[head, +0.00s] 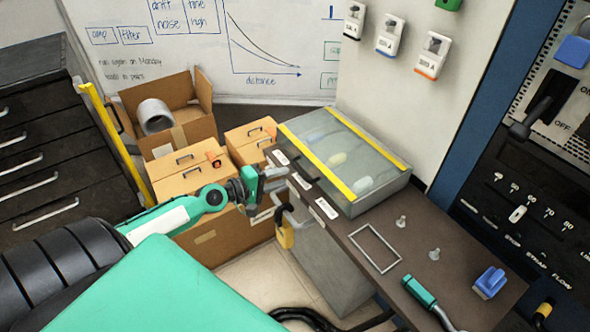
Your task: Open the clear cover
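The clear cover (372,190) is a see-through box with yellow strips along its long edges. It sits shut on the dark bench (388,236), and several pale, rounded things show dimly inside. My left gripper (280,179) reaches in from the left and is close to the cover's front left side, near the bench's front edge. Its fingers are small in the picture, and I cannot tell whether they touch the cover or are apart. My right gripper is not in view.
On the bench right of the cover are a flat metal frame (374,248), small pegs (434,254), a green-handled corded tool (419,290) and a blue block (489,282). Cardboard boxes (192,178) stand behind my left arm.

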